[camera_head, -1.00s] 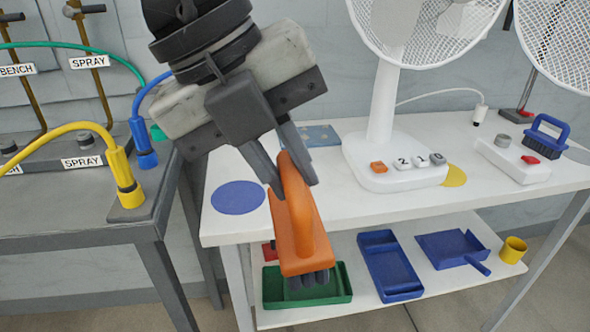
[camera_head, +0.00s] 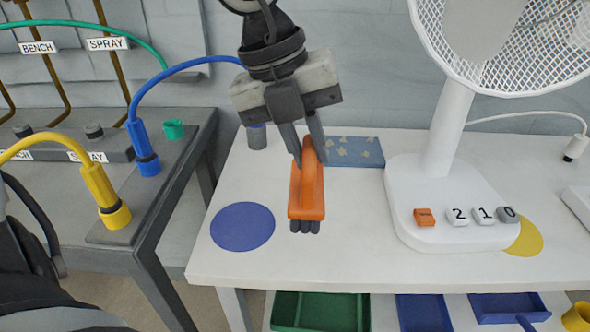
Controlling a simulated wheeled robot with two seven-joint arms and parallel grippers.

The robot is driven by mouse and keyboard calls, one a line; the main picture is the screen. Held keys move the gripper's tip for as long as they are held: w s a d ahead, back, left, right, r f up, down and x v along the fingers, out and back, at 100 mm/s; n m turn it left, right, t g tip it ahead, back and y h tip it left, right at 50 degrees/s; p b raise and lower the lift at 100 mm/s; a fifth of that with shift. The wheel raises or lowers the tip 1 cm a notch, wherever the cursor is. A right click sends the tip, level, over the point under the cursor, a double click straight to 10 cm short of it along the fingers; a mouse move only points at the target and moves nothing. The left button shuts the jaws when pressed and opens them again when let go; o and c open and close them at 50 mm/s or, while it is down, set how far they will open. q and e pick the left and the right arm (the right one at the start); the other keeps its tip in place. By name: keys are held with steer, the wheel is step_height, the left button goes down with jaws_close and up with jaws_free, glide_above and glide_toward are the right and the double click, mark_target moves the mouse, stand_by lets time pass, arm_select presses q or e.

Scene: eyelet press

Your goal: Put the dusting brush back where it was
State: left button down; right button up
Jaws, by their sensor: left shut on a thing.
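The dusting brush (camera_head: 308,200) has an orange body with a looped handle and dark bristles at its lower end. My left gripper (camera_head: 310,150) is shut on the brush's handle and holds it over the white table (camera_head: 350,255). I cannot tell whether the bristles touch the table top. A blue round spot (camera_head: 242,227) lies on the table to the left of the brush. A yellow round spot (camera_head: 528,238) lies partly under the fan base at the right. My right gripper is not in view.
A white fan (camera_head: 410,190) stands right of the brush. A blue speckled mat (camera_head: 355,152) and a grey cylinder (camera_head: 257,137) are behind it. Hoses with yellow (camera_head: 105,195) and blue (camera_head: 143,148) connectors are at the left. Green (camera_head: 320,312) and blue trays lie on the lower shelf.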

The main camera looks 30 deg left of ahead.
mark_target(294, 174)
arm_select(q)
steer(key=a+f, duration=0.1)
steer(key=w+f, duration=0.1)
steer(key=a+f, duration=0.1)
steer(key=shift+w+a+f, duration=0.25)
steer(key=shift+a+f, duration=0.1)
steer(key=shift+f, duration=0.05)
steer(key=shift+w+a+f, duration=0.1)
steer(key=shift+a+f, duration=0.05)
steer(key=shift+f, duration=0.85)
steer(key=shift+w+a+f, duration=0.1)
steer(key=shift+a+f, duration=0.05)
steer(key=shift+f, duration=0.8)
steer(key=c, duration=1.4)
jaws_free()
steer(key=shift+o, duration=0.2)
steer(key=shift+r, duration=0.1)
steer(key=p+v, duration=0.1)
steer(key=v, duration=1.1)
